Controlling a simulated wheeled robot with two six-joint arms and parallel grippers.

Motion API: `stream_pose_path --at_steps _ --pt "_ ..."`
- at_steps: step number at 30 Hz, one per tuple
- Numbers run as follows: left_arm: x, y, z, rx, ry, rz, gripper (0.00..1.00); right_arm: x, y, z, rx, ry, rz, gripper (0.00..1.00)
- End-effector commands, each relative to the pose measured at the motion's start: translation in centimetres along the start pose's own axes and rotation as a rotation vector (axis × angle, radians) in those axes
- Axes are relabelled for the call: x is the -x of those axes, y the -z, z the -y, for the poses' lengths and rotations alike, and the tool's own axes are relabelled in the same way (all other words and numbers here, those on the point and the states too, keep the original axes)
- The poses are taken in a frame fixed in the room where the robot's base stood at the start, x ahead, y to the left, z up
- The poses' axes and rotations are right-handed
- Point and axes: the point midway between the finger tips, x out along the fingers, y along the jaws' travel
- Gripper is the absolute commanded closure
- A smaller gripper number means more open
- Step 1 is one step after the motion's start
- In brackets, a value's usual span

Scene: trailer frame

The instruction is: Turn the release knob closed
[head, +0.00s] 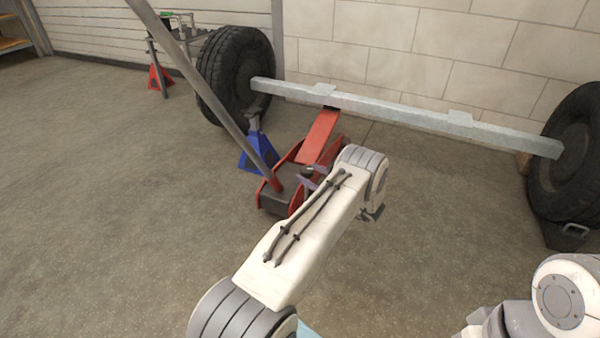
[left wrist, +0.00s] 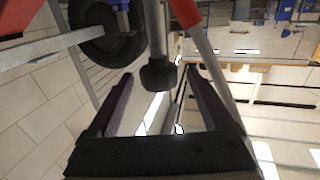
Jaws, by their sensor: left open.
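The red floor jack (head: 268,196) stands on the floor under the axle beam, its long grey handle leaning up to the left. My left gripper (head: 309,181) is over the jack's body, partly hidden behind my forearm in the head view. In the left wrist view the left gripper (left wrist: 159,76) is open, one finger on each side of a dark knob (left wrist: 158,75) on a grey stem. The knob appears level with the fingertips, with gaps visible on both sides. I cannot make out the knob in the head view. My right gripper is not in view.
The grey axle beam (head: 400,115) spans between a left tyre (head: 240,65) and a right tyre (head: 570,150). A blue jack stand (head: 254,150) is beside the jack. A red stand (head: 160,77) is farther back. Open floor (head: 110,200) lies to the left.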

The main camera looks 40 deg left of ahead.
Motion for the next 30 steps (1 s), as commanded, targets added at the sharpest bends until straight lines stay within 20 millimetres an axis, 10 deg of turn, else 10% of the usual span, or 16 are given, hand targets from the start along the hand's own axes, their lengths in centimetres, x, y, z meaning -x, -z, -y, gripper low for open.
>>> stream_pose_path --at_steps 9,20,27,30 --pt "-4.6 -0.2 0.0 0.001 -0.001 0.001 0.14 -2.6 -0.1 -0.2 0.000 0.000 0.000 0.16" --pt "-5.1 0.0 0.0 0.000 -0.002 0.001 0.14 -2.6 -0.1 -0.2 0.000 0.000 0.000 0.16" --pt "-5.1 0.0 -0.1 0.000 -0.002 0.001 1.00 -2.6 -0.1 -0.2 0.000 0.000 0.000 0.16" --pt "-5.1 0.0 -0.1 0.000 -0.004 0.001 1.00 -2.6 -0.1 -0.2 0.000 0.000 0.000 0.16"
